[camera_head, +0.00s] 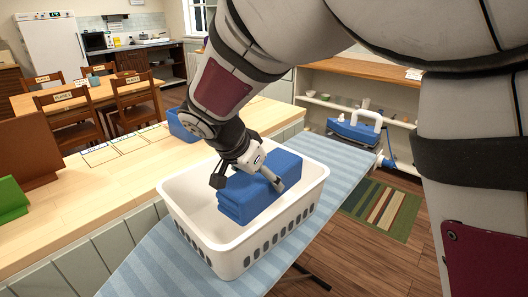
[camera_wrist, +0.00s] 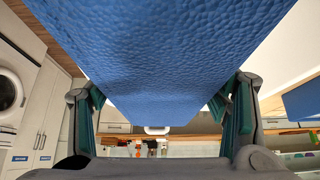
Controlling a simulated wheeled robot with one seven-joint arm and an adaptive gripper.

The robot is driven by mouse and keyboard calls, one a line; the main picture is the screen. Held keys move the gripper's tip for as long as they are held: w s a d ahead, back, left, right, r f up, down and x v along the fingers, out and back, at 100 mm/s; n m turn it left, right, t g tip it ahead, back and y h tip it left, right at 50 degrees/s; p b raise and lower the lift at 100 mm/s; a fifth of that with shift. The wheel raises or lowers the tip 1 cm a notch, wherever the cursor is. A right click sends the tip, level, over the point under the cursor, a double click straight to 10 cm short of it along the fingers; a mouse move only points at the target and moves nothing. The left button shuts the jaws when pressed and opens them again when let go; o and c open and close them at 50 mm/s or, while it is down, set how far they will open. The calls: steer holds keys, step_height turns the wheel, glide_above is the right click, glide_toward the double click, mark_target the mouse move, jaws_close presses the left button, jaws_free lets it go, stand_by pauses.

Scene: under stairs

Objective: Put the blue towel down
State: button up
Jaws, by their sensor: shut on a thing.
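The folded blue towel (camera_head: 250,200) is a thick block inside the white basket (camera_head: 222,258). My gripper (camera_head: 248,182) reaches down into the basket from above and is shut on the towel, one finger at each side. In the wrist view the towel (camera_wrist: 165,60) fills the upper middle between my gripper's fingers (camera_wrist: 165,120). The towel's underside is hidden in the head view, so I cannot tell whether it touches the basket floor.
The basket stands on a blue striped ironing board (camera_head: 140,265). An iron (camera_head: 355,128) sits at its far end. A wooden counter (camera_head: 120,187) alongside has another blue item (camera_head: 183,126) and marked rectangles. Chairs and a table stand behind.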

step_height(320, 180, down, 11)
steer(key=shift+r, duration=0.1)
stand_by(0.5)
steer(key=shift+f+b, duration=0.2)
steer(key=shift+b, duration=0.2)
steer(key=o, duration=1.4)
steer(key=shift+r, duration=0.1)
